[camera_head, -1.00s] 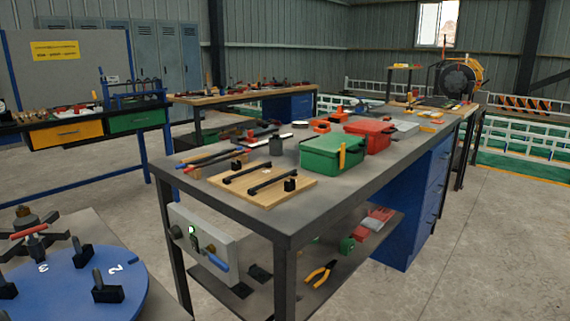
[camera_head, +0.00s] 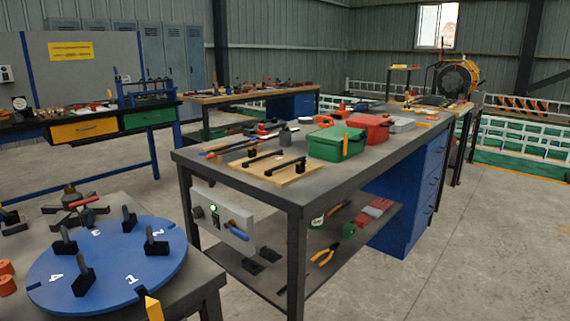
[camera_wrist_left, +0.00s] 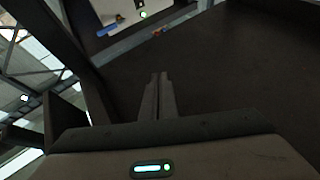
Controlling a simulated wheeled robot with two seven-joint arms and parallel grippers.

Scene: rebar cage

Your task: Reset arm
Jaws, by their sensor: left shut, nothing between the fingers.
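My left gripper (camera_wrist_left: 159,77) shows in the left wrist view with its two fingers together and nothing between them. A broad dark surface fills the picture beyond the fingers; I cannot tell which surface it is. A pale box with a green light (camera_wrist_left: 141,15) is at the top of that view, apart from the fingers. It looks like the grey control box (camera_head: 222,219) with a blue handle on the workbench end in the head view. Neither arm can be made out in the head view, and my right gripper is not in view.
A blue numbered turntable (camera_head: 108,262) with black upright clamps sits on a table at the lower left. The grey workbench (camera_head: 335,171) carries green (camera_head: 335,142) and red toolboxes (camera_head: 370,128) and a wooden board (camera_head: 275,172). Open concrete floor (camera_head: 460,255) lies on the right.

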